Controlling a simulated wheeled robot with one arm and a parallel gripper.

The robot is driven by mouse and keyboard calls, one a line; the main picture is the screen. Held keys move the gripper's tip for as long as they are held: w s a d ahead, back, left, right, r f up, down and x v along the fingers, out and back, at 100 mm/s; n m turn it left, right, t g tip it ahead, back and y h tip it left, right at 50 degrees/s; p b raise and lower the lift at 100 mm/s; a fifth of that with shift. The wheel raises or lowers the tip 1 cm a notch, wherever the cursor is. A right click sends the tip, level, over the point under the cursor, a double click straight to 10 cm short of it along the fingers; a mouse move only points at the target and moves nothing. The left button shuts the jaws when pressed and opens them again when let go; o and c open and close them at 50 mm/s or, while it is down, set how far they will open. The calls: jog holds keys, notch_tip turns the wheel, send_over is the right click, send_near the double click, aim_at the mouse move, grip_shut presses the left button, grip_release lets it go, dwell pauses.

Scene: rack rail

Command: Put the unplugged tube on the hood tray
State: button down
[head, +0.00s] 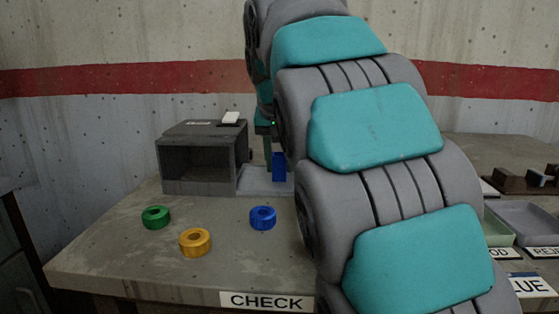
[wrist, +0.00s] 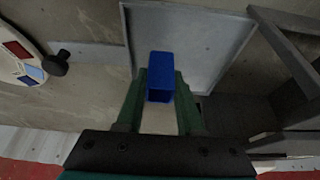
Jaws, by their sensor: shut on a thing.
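My gripper (wrist: 160,82) is shut on a blue block-shaped piece (wrist: 160,65), with its two green fingers on either side of it. In the head view this blue piece (head: 279,167) is upright over a flat grey tray (head: 252,186) beside the dark open-fronted box (head: 201,130). The tray also shows in the wrist view (wrist: 205,30), with a thin raised rim, behind the blue piece. I cannot tell whether the blue piece touches the tray. My arm hides the tray's right part in the head view. No other tube shows.
Green (head: 155,217), yellow (head: 195,242) and blue (head: 263,218) rings lie on the table in front of the box. A CHECK label (head: 266,301) is on the front edge. Labelled trays (head: 525,220) stand at the right, partly behind my arm.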

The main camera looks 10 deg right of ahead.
jog(key=shift+c, duration=2.3)
grip_release()
jog(key=shift+r, duration=0.1)
jog(key=shift+r+p, duration=2)
jog(key=shift+r, duration=0.7)
notch_tip(320, 180, up, 2)
jog(key=shift+r, duration=0.2)
jog(key=shift+s, duration=0.1)
